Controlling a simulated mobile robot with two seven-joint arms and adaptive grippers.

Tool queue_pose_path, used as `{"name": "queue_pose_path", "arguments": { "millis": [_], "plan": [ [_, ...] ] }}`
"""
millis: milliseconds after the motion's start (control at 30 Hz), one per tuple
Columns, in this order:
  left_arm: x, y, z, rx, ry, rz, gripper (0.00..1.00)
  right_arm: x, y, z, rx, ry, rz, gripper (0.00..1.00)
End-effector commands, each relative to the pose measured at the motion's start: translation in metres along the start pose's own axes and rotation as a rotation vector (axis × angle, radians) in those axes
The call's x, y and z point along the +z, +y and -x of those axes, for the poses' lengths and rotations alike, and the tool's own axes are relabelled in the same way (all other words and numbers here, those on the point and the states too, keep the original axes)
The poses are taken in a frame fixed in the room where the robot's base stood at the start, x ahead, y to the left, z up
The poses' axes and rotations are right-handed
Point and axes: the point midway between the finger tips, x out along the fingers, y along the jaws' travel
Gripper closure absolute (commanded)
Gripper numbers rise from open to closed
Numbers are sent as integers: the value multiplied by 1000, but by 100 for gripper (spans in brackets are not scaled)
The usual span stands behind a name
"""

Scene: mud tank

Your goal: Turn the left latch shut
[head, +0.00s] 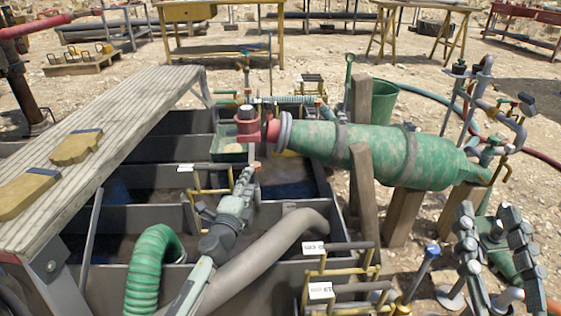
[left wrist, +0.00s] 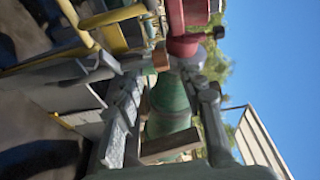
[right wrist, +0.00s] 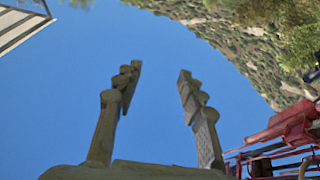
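A red coupling (head: 248,124) sits at the left end of a large green cylinder (head: 385,158); in the left wrist view the red part (left wrist: 188,14) is at the top. A small orange-brown block (left wrist: 161,58) shows just beyond my left fingertips, below the red part. I cannot tell for certain which part is the left latch. My left gripper (head: 246,180) reaches up from below toward the coupling. Its fingers (left wrist: 166,78) stand apart, with the green cylinder visible between them; contact is unclear. My right gripper (head: 492,222) is open and empty at the lower right.
A slatted walkway (head: 125,128) with tan pads lies left of the open tank (head: 130,221). A green hose (head: 152,262) and a grey pipe (head: 265,252) are close to my left arm. Wooden posts (head: 363,185) support the cylinder. Yellow-framed handles (head: 338,262) stand between my arms.

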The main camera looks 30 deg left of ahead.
Motion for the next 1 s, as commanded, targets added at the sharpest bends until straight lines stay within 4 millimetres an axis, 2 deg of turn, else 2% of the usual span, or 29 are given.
{"name": "queue_pose_path", "arguments": {
  "millis": [167,500,633,900,1000],
  "plan": [
    [2,-1,-16,-4,4,9,60,2,0,1,1,-5,-1,60],
    [1,0,-67,-3,3,8,60,-6,1,0,2,52,2,60],
    [1,0,-75,-2,3,7,60,-10,2,0,2,70,3,60],
    [1,0,-77,-2,3,7,60,-11,2,0,2,76,3,60],
    [1,0,-77,-2,3,7,72,-11,2,0,2,76,3,60]
  ]
}}
